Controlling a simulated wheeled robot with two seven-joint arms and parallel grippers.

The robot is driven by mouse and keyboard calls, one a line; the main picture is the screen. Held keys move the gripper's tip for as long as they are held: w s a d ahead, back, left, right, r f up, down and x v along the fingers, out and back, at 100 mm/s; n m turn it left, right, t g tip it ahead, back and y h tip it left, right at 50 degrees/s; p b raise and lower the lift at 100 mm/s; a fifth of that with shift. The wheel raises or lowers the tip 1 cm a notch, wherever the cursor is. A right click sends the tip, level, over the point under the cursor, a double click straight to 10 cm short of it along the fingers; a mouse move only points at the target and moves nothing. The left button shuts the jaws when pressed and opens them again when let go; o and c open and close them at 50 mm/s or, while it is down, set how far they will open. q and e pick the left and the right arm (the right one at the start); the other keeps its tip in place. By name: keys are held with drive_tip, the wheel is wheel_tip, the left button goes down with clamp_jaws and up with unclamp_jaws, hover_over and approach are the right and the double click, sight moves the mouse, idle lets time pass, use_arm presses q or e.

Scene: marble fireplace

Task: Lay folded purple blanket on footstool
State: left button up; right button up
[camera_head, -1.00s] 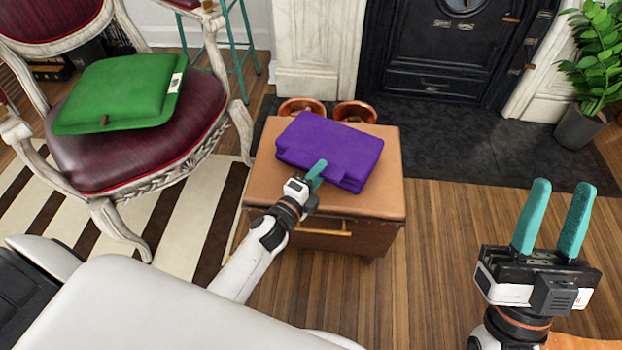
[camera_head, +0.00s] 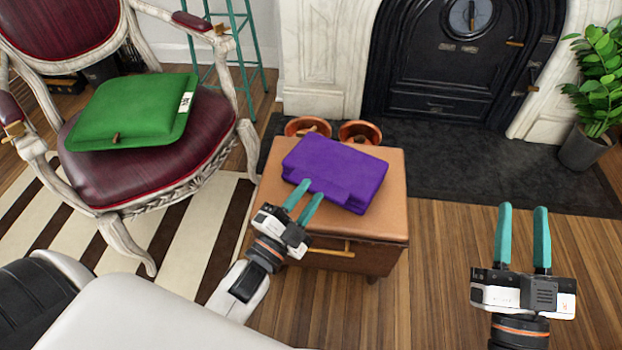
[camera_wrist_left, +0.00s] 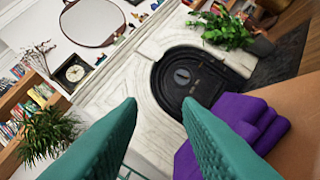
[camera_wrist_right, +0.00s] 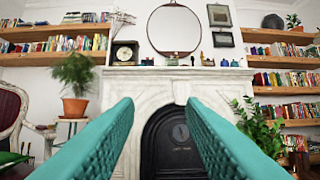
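The folded purple blanket (camera_head: 335,172) lies flat on the tan top of the footstool (camera_head: 385,222), which has a drawer with a handle. It also shows in the left wrist view (camera_wrist_left: 245,120), beyond the right-hand finger. My left gripper (camera_head: 306,200) is open and empty at the near left edge of the blanket; its fingertips are close to it, and I cannot tell whether they touch. My right gripper (camera_head: 522,208) is open and empty, raised over the floor at the right. Part of the footstool's near left side is hidden by my left arm.
An armchair (camera_head: 150,175) with a green cushion (camera_head: 135,110) stands at the left on a striped rug (camera_head: 190,225). Two copper bowls (camera_head: 359,131) sit behind the footstool. A black fireplace (camera_head: 445,70) and a potted plant (camera_head: 590,100) are at the back. Wood floor right of the footstool is clear.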

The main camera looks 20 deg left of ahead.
use_arm(q)
drive_tip(key=s+d+r+n+t+h, duration=0.1)
drive_tip(key=d+r+n, duration=0.1)
drive_tip(key=r+n, duration=0.3)
drive_tip(key=s+d+r+n+t+h, duration=0.1)
drive_tip(key=r+n, duration=0.4)
drive_tip(key=r, duration=0.6)
drive_tip(key=shift+s+d, duration=0.8)
